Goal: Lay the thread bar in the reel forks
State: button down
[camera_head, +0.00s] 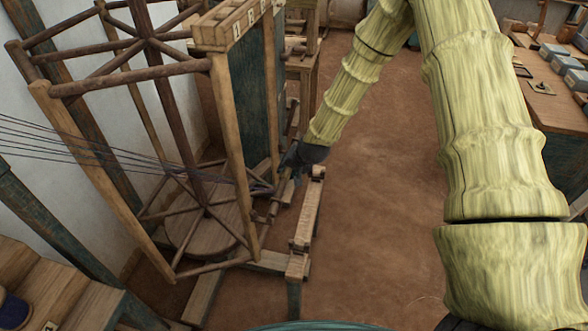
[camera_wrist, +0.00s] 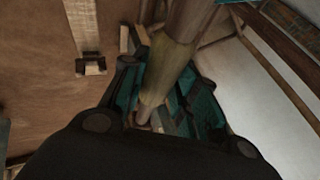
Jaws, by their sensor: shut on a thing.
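My gripper (camera_head: 297,160) is at the right side of the tall wooden reel (camera_head: 140,70). It is shut on the thread bar (camera_wrist: 178,50), a round wooden bar that passes between the teal fingers (camera_wrist: 163,98) in the wrist view. In the head view the bar (camera_head: 273,209) shows only in part below the gripper, beside the low wooden stand (camera_head: 307,215). In the wrist view a beam end with a small dark bracket (camera_wrist: 91,66), perhaps one reel fork, is left of the bar, apart from it. I cannot make out the other fork clearly.
Dark threads (camera_head: 70,148) stretch from the left edge through the reel towards the gripper area. A wooden bench (camera_head: 55,285) is at lower left. A table with grey blocks (camera_head: 550,100) stands at right. The brown floor (camera_head: 375,220) between is clear.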

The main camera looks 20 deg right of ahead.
jog(key=w+a+f+b, duration=0.2)
jog(key=a+f+b, duration=0.1)
jog(key=f, duration=0.2)
jog(key=shift+w+a, duration=0.15)
jog(key=shift+a, duration=0.15)
dwell(1.0)
jog(key=shift+f, duration=0.1)
jog(key=c, duration=1)
grip_release()
jog(key=v, duration=1.2)
